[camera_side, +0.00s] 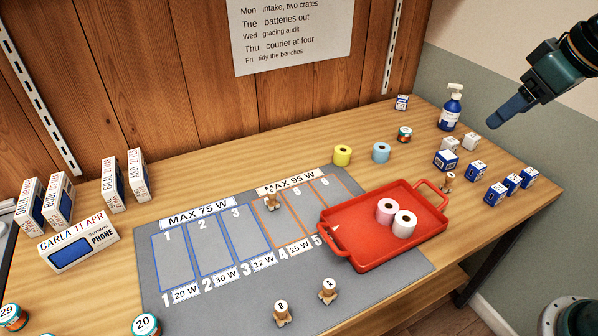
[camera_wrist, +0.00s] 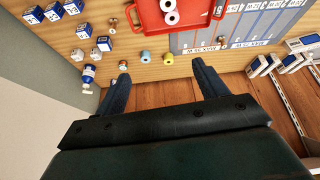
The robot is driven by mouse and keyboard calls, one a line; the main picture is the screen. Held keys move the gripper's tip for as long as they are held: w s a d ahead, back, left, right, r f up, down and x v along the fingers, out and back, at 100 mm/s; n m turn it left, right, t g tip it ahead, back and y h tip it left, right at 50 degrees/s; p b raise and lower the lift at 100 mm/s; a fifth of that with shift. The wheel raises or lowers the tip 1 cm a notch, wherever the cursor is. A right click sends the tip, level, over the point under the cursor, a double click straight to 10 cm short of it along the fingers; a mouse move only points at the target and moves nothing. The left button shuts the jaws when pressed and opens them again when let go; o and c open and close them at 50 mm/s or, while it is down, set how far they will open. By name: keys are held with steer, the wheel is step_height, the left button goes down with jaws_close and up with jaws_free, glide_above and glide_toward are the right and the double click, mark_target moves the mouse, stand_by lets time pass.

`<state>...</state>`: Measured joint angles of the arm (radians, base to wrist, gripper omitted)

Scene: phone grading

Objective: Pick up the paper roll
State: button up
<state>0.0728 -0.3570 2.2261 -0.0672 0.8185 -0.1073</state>
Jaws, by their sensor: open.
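Several paper rolls are in view. A pink roll (camera_side: 387,211) and a white roll (camera_side: 404,224) stand in the red tray (camera_side: 350,215). A yellow roll (camera_side: 342,155) and a light blue roll (camera_side: 381,152) stand on the bench behind the tray. In the wrist view the yellow roll (camera_wrist: 169,59) and blue roll (camera_wrist: 146,57) show just beyond the fingers, and the tray (camera_wrist: 190,22) is at the top. My gripper (camera_side: 507,113) is at the upper right in the side view, raised over the bench's right end, away from every roll. Its fingers (camera_wrist: 160,74) are open and empty.
A grey mat (camera_side: 160,285) with numbered slots covers the middle. Phone boxes (camera_side: 80,240) stand at the left. Pegs (camera_side: 328,291) stand in front and beside the tray.

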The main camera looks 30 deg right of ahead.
steer(key=w+d+f, duration=0.2)
steer(key=w, duration=0.9)
steer(key=n+g+y, duration=0.1)
steer(key=n, duration=0.2)
glide_above(382, 147)
steer(key=s+d, duration=0.1)
steer(key=s, duration=0.4)
step_height(382, 147, down, 20)
steer(key=shift+s+d+f, duration=0.1)
steer(key=shift+s+d, duration=0.05)
steer(key=shift+d, duration=0.05)
steer(key=shift+x, duration=4.3)
steer(key=shift+a, duration=0.1)
steer(key=shift+x, duration=2.55)
